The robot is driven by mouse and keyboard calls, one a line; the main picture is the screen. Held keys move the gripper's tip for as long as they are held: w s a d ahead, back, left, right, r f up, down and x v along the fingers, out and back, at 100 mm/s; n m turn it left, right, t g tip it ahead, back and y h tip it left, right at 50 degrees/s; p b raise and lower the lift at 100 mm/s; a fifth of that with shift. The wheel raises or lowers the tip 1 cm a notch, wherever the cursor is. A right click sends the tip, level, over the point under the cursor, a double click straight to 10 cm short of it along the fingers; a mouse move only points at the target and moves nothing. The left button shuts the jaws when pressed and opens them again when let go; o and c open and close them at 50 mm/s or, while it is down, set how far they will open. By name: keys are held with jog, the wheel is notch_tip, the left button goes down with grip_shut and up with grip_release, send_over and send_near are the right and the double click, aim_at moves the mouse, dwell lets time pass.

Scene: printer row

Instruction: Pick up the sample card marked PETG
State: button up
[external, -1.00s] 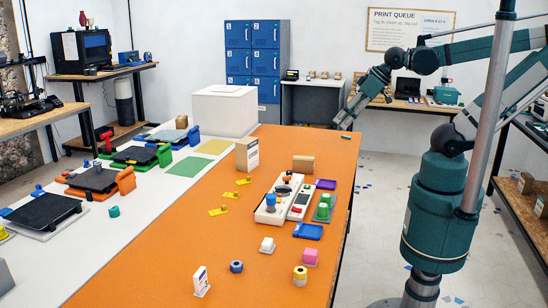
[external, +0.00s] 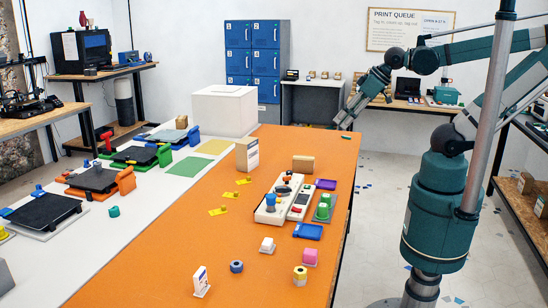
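A small white card (external: 200,281) stands upright in a base at the near end of the orange table (external: 140,270). Its marking is too small to read. A brown box or card holder with a white printed face (external: 252,155) stands further back on the table, and its print is also unreadable. I cannot tell which item, if any, is marked PETG. My gripper (external: 342,123) hangs at the far right edge of the table, well away from both. Its fingers point down and are too small to show whether they are open or shut. I see nothing held in it.
Yellow tags (external: 218,211) lie mid-table. Print beds (external: 95,181) line the left. The near left orange surface is clear.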

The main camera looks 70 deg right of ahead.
jog(key=shift+o, duration=0.3)
dwell(0.5)
jog(key=w+a+r+n+g, duration=0.1)
jog(key=w+a+r+n, duration=0.15)
jog(key=w+a, duration=0.4)
jog(key=w+a+r+n+g, duration=0.1)
jog(key=w+a+r+n, duration=0.1)
jog(key=w+a+r, duration=0.45)
jog(key=w+a+f+n+g+p, duration=0.1)
jog(key=w+a+f+n, duration=0.2)
jog(key=w+a, duration=0.45)
jog(key=w+a+f+n+g, duration=0.2)
jog(key=w+a+f, duration=0.1)
jog(key=w+a, duration=0.5)
jog(key=n+g+h+p, duration=0.1)
jog(key=n+g+h, duration=0.1)
jog(key=n, duration=0.6)
send_over(199, 273)
jog(key=f, duration=2.4)
jog(key=shift+w+a+f, duration=0.15)
jog(key=shift+w+f, duration=0.1)
jog(key=shift+f, duration=0.15)
jog(key=shift+s+a+f, duration=0.15)
jog(key=shift+a+f, duration=0.1)
jog(key=shift+a, duration=0.05)
